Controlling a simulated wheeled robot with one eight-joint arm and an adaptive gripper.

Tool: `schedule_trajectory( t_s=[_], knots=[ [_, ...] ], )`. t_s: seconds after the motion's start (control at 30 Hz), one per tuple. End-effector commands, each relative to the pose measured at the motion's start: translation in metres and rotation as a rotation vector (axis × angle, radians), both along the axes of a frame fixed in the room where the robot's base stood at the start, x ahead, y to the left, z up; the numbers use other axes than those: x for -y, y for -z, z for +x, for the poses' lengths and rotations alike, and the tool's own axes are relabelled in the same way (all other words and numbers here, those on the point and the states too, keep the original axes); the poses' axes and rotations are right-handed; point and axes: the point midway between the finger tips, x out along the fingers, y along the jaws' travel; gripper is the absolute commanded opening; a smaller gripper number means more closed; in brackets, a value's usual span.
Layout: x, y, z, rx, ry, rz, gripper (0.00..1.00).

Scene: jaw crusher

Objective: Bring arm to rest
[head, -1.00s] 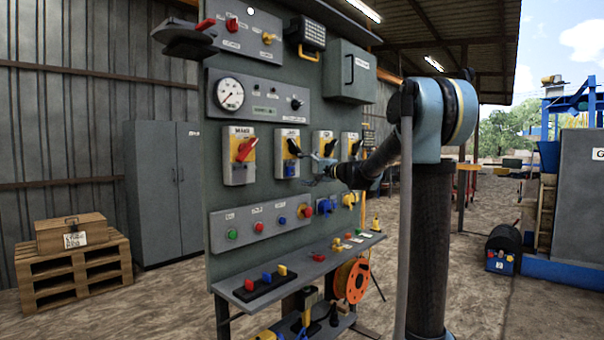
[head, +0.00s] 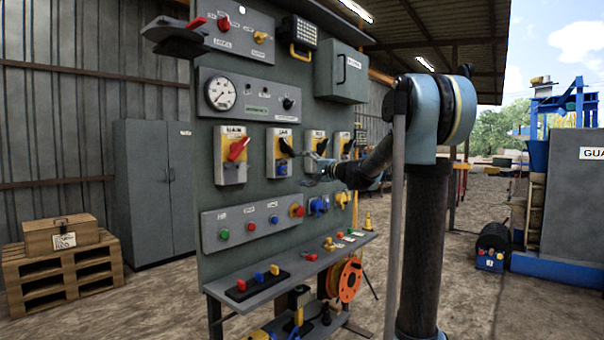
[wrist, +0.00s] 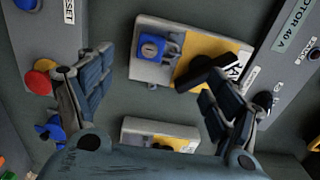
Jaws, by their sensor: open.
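My gripper (head: 318,173) is at the end of my arm, in front of the control panel (head: 262,185), near the row of yellow and grey rotary switches. In the wrist view my gripper (wrist: 155,95) is open, with its two fingers spread and nothing between them. A switch box with a black handle and a blue part (wrist: 165,55) lies beyond the fingertips. The black handle (wrist: 205,72) shows close to the right finger; I cannot tell whether they touch. Another switch box (wrist: 160,135) is partly hidden behind the gripper body.
A shelf (head: 290,268) with small coloured parts juts from the panel below the gripper. A red-handled switch (head: 237,150), a gauge (head: 221,93) and a grey box (head: 341,72) are on the panel. A pallet (head: 65,268) and cabinet (head: 155,190) stand at left.

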Motion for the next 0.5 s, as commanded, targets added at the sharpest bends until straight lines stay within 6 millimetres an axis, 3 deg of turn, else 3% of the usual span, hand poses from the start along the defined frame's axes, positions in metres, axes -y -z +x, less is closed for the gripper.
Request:
schedule_trajectory(
  t_s=[0.13, 0.23, 0.5],
  knots=[
    [0.000, 0.002, -0.005, 0.001, -0.004, -0.013, 0.83],
    [0.001, 0.010, -0.022, 0.004, -0.018, -0.061, 0.83],
    [0.011, 0.069, -0.115, 0.006, -0.099, -0.339, 0.83]
  ],
)
